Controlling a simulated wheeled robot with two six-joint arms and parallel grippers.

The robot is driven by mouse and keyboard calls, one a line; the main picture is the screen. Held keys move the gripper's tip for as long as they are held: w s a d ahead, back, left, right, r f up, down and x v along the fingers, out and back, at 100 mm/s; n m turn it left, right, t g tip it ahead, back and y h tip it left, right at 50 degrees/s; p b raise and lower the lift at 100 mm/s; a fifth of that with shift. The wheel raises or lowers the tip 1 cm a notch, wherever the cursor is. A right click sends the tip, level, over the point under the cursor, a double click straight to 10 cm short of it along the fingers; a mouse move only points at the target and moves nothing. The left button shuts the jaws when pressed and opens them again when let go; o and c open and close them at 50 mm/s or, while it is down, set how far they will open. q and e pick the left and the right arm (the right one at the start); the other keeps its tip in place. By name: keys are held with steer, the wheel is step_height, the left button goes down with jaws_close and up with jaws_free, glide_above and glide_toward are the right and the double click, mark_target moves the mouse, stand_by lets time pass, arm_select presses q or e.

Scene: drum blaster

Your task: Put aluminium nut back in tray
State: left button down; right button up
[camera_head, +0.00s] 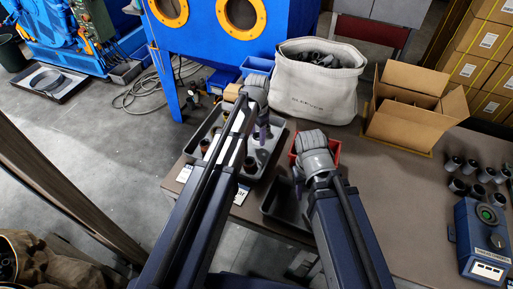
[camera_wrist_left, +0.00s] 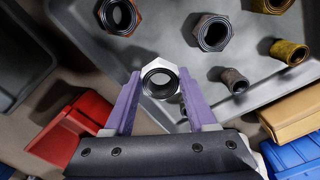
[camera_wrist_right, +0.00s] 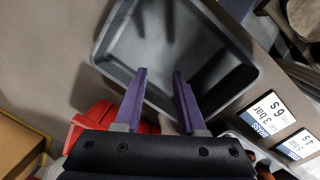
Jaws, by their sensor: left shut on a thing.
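My left gripper (camera_wrist_left: 160,95) is shut on a silvery hex nut (camera_wrist_left: 161,66), held between its purple fingertips with the threaded hole facing the camera. The nut appears over the grey tray (camera_wrist_left: 170,60); its height above it is unclear. In the head view the left gripper (camera_head: 262,130) is over this tray (camera_head: 284,134). My right gripper (camera_wrist_right: 160,98) is open and empty above an empty grey tray (camera_wrist_right: 195,50).
A white fabric bin (camera_head: 315,90) and an open cardboard box (camera_head: 405,115) stand farther back. Dark cylinders (camera_head: 457,186) and a blue control box (camera_head: 482,240) are at right. The table's middle right is clear.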

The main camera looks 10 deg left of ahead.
mark_target(257, 148)
arm_select(q)
steer(key=shift+f+b, duration=1.85)
steer(key=shift+f, duration=0.25)
arm_select(e)
steer(key=shift+f, duration=2.05)
arm_select(q)
steer(key=shift+r, duration=0.1)
arm_select(e)
steer(key=shift+r, duration=0.1)
arm_select(q)
steer(key=shift+c, duration=1)
jaws_free()
